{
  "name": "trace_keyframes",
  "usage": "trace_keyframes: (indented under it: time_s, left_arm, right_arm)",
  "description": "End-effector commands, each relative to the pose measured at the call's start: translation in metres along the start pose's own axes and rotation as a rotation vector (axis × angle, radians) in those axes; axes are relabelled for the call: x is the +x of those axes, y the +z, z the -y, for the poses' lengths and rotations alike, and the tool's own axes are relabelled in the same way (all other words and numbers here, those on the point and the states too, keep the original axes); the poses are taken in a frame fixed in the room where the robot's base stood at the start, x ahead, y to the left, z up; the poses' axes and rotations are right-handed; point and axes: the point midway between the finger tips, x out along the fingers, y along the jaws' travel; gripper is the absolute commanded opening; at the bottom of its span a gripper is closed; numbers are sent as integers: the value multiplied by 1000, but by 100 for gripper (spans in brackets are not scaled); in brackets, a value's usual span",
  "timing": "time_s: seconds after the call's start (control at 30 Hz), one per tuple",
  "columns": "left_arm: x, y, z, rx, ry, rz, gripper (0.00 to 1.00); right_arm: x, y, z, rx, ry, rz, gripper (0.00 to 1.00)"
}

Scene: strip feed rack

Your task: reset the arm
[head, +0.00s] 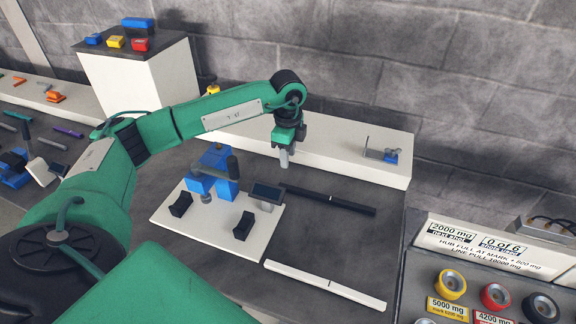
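My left arm, green with a black wrist, reaches in from the left across the table. My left gripper (285,157) points down in the air, and its grey fingers show as one narrow bar, so I cannot tell whether they are apart. Nothing shows hanging from it. Below and left of it, a blue device with a grey lever (213,172) stands on a white board (185,228). Two black cradles (181,204) and a small grey unit with a dark screen (267,194) are also on the board. My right gripper is out of view.
A long black bar (330,199) and a white strip (322,285) lie on the dark table. A white ledge (340,150) bears a small blue clamp (391,156). A labelled panel with coloured round parts (495,297) stands at the lower right. A white pedestal (140,78) bears coloured blocks.

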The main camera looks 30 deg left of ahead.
Motion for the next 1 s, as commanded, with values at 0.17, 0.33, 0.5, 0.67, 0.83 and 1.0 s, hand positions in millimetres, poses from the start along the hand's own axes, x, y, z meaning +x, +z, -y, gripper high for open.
trace_keyframes:
  time_s: [0.17, 0.33, 0.5, 0.67, 0.83, 1.0]
  left_arm:
    - [-3, 0, 0, 0, 1, 0, 38]
    - [-2, 0, 0, 0, 0, 0, 38]
    - [-2, 0, 0, 0, 0, 0, 38]
    - [-14, 0, 0, 0, 0, 0, 38]
    - [-47, 0, 0, 0, 0, 0, 38]
    - [-69, 0, 0, 0, 0, 0, 38]
  right_arm:
    - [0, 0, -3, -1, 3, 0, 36]
    - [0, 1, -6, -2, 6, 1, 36]
    - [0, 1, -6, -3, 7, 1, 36]
    - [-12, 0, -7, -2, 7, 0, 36]
    - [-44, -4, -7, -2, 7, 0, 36]
    - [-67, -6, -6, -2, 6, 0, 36]
